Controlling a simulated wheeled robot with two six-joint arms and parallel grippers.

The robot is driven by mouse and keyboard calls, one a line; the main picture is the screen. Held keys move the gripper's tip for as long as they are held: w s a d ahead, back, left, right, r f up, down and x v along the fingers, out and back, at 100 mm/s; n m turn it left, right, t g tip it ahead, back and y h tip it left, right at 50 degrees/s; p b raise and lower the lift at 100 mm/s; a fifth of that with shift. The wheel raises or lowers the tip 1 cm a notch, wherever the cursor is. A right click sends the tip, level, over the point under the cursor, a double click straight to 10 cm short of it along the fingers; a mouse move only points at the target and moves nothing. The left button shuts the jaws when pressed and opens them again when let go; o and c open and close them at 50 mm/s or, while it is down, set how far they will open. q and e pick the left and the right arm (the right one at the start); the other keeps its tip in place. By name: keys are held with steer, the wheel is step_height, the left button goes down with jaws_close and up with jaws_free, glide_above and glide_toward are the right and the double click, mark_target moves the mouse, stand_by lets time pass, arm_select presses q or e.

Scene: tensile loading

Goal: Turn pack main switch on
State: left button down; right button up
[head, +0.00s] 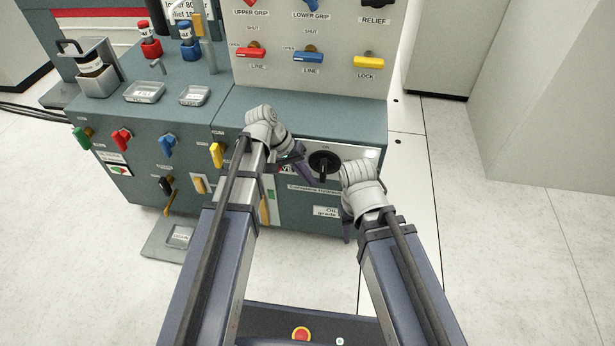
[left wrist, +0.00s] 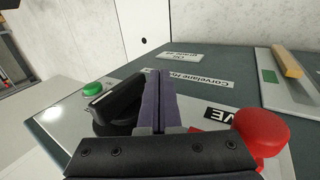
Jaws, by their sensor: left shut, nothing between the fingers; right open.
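The pack main switch is a black rotary knob (head: 324,165) on a light plate on the front of the teal cabinet. An "ON" label sits above it. In the left wrist view the knob (left wrist: 115,105) stands just left of my fingers; its bar looks slanted. My left gripper (head: 308,178) is shut and empty, its purple fingers (left wrist: 160,100) beside the knob. I cannot tell whether they touch it. My right gripper (head: 346,232) is open, low and right of the switch, mostly hidden behind its own wrist.
A red button (left wrist: 260,132) is right of my left fingers; a green button (left wrist: 93,89) lies beyond the knob. Coloured valve handles, including a yellow one (head: 217,154), line the cabinet front. An upright panel (head: 310,30) with more handles stands behind. Floor to the right is clear.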

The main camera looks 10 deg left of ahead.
arm_select(q)
steer(key=shift+r, duration=0.1)
stand_by(0.5)
steer(key=p+v, duration=0.6)
steer(key=v, duration=0.1)
steer(key=shift+r+p, duration=0.3)
steer(key=shift+p, duration=0.1)
steer(key=shift+a, duration=0.15)
steer(key=s+d+m+y+p, duration=0.1)
steer(key=s+d+m+y, duration=0.2)
steer(key=s, duration=0.5)
steer(key=s+d+m+y+p, duration=0.1)
steer(key=s+d+y, duration=0.2)
steer(key=s+y, duration=0.3)
step_height(320, 180, up, 37)
steer(key=h+p, duration=0.1)
steer(key=p, duration=3.6)
steer(key=shift+s+f+n+h+p, duration=0.2)
steer(key=shift+s+n+h+p, duration=0.1)
